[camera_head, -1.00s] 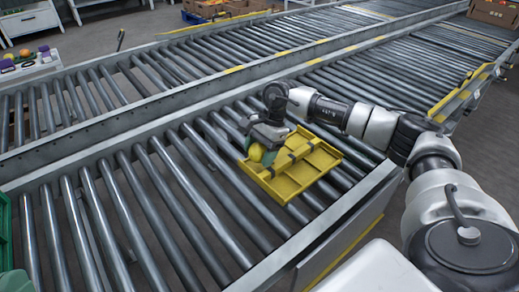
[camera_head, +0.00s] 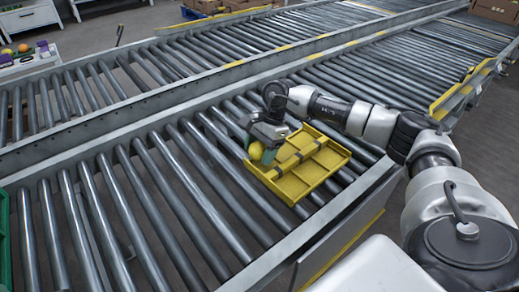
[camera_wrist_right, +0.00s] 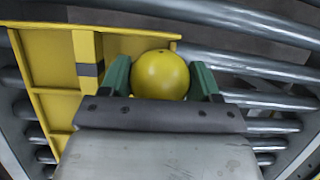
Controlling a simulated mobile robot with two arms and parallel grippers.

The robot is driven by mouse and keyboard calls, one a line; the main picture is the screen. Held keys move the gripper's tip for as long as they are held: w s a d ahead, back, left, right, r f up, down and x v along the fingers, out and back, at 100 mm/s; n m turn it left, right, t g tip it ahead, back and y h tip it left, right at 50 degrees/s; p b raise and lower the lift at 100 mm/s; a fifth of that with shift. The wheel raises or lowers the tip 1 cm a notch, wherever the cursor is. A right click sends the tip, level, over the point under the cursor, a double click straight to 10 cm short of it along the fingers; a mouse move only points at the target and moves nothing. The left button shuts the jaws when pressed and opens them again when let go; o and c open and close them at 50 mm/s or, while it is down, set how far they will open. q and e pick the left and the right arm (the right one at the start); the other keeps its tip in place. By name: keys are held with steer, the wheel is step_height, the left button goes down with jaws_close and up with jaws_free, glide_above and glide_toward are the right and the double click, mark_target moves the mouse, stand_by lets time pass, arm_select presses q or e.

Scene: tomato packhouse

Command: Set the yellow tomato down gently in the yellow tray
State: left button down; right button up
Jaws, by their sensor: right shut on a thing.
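The yellow tomato (camera_head: 256,151) is held between the green-padded fingers of my right gripper (camera_head: 254,149). In the right wrist view the tomato (camera_wrist_right: 160,75) sits between both fingers, its top showing clear. The yellow tray (camera_head: 318,164) lies on the conveyor rollers, with divided compartments that look empty where visible. The gripper and tomato are at the tray's left edge in the head view. In the right wrist view the tray (camera_wrist_right: 52,62) extends to the left of the tomato; I cannot tell whether they touch. My left gripper is not in view.
Bare conveyor rollers (camera_head: 150,205) surround the tray, bounded by a metal side rail (camera_head: 325,240). A green crate edge (camera_head: 4,240) shows at far left. A second conveyor runs behind. A white table with produce (camera_head: 28,60) stands at the upper left.

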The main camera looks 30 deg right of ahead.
stand_by(0.3)
steer(key=o, duration=0.8)
steer(key=shift+c, duration=0.2)
steer(key=c, duration=0.3)
steer(key=shift+r, duration=0.1)
